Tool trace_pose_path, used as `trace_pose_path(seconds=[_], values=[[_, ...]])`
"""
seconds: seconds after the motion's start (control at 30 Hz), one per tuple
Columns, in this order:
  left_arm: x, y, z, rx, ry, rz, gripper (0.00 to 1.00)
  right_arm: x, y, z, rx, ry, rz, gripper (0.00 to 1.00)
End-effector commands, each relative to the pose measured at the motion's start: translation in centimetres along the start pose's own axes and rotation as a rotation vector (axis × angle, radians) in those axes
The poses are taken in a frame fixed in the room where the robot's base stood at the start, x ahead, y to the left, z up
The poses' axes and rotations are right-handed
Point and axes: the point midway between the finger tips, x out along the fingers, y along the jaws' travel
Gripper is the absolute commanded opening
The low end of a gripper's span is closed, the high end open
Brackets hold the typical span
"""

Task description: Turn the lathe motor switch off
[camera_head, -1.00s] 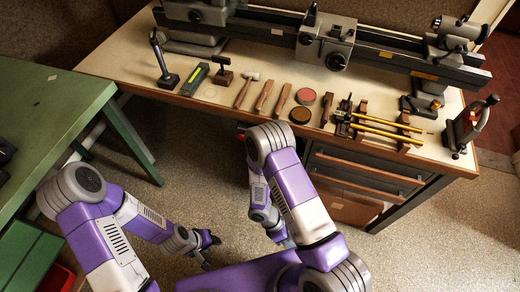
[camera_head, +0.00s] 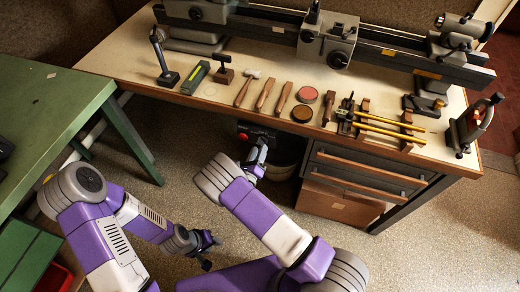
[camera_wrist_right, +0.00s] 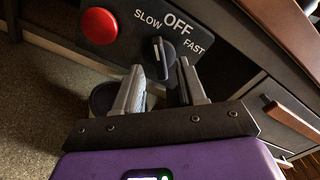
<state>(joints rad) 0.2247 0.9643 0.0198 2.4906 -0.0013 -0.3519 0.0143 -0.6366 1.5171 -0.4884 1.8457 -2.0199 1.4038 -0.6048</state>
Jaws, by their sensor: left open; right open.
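The lathe motor switch is a dark rotary knob (camera_wrist_right: 163,56) on a grey panel (camera_wrist_right: 228,58) labelled SLOW, OFF and FAST. Its white mark appears to point up and slightly left, towards SLOW rather than OFF. In the head view the panel (camera_head: 258,131) is under the bench's front edge, and the knob is too small to make out. My right gripper (camera_wrist_right: 160,72) is open, with a fingertip on either side of the knob's lower part; contact cannot be told. It also shows in the head view (camera_head: 257,153). My left gripper (camera_head: 211,246) is open and empty, low over the floor.
A red button (camera_wrist_right: 99,26) sits left of the knob. The bench (camera_head: 130,62) carries the lathe (camera_head: 385,55) and a row of hand tools. Drawers (camera_head: 365,170) stand right of the panel. A green table (camera_head: 45,100) is at the left.

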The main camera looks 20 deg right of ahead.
Motion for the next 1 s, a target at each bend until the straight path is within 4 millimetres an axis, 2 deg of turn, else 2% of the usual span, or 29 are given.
trace_pose_path(seconds=[0.1, 0.2, 0.47, 0.57, 0.73, 1.0], values=[[0.4, -0.1, 0.0, 0.000, 0.000, 0.000, 0.43, 1.4, 0.0, -0.1, 0.002, 0.001, -0.001, 0.40], [0.4, -0.2, 0.0, 0.000, 0.000, 0.000, 0.43, 1.9, 0.0, -0.1, 0.002, 0.002, 0.000, 0.40], [0.4, -0.2, 0.0, 0.000, 0.000, 0.000, 0.43, 2.1, 0.0, -0.1, 0.001, 0.002, 0.000, 0.40], [0.4, -0.2, 0.0, 0.000, 0.000, 0.000, 0.43, 2.1, 0.0, -0.1, 0.001, 0.002, 0.000, 0.28], [0.4, -0.2, 0.0, 0.000, 0.000, 0.000, 0.43, 2.0, 0.0, -0.1, 0.001, 0.002, 0.000, 0.02], [0.4, -0.2, 0.0, 0.000, 0.000, 0.000, 0.43, 2.0, 0.0, -0.1, 0.008, 0.003, 0.000, 0.00]])
